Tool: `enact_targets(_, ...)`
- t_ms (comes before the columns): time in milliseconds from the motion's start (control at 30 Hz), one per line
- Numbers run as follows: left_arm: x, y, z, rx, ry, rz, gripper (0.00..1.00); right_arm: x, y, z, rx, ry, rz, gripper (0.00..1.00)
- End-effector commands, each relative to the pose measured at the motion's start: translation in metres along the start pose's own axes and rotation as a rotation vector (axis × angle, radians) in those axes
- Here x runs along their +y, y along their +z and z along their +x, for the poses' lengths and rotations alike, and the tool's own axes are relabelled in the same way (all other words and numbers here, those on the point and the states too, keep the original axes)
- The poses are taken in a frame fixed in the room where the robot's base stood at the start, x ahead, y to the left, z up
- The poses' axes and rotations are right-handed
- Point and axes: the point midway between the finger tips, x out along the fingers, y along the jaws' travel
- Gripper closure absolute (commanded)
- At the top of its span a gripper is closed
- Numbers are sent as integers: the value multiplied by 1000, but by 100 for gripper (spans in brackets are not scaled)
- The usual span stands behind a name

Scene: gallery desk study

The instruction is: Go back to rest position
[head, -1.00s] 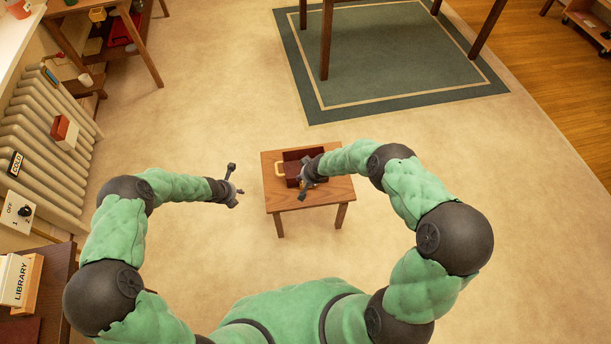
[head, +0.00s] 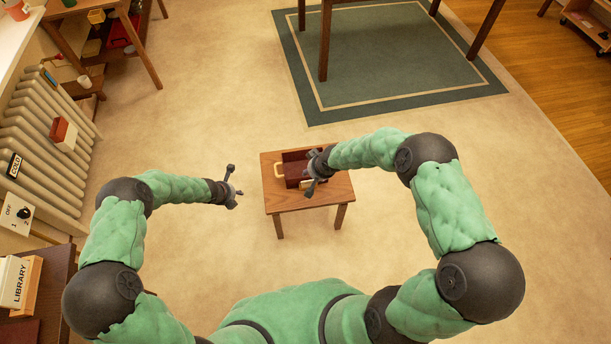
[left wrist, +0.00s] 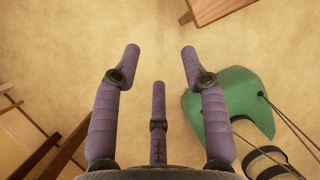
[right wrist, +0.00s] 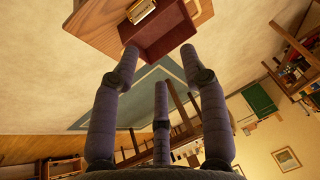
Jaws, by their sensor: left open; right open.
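My right gripper (head: 312,174) is open and empty over the right side of a small wooden table (head: 325,196). A dark red box (head: 290,157) with a pale handle stands on that table, beside and partly behind the gripper. My left gripper (head: 234,187) is open and empty over bare floor, left of the small table. In the left wrist view its fingers (left wrist: 160,60) are spread with only floor between them.
A radiator (head: 45,140) and a dark desk with a LIBRARY box (head: 17,281) are at the left. A larger table's legs (head: 326,45) stand on a green rug (head: 400,70). Floor right of the small table is clear.

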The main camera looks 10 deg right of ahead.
Motion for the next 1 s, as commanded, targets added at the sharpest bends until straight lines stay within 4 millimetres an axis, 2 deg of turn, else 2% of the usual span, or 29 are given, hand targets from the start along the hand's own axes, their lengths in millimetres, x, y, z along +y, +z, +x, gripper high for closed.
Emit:
enact_targets(567, -2, -5, 0, 10, -8, -40, 56, -2, 4, 1, -9, -6, 1, 56)
enact_targets(667, -10, -18, -2, 41, -32, -192, 56, -7, 16, 5, -34, -30, 6, 56)
enact_targets(767, -22, -41, -7, 99, -64, -470, 56, -16, 36, 9, -77, -69, 19, 56)
enact_targets(1000, -55, -101, -33, 269, -59, -1311, 56, -36, 98, 12, -181, -154, 67, 56)
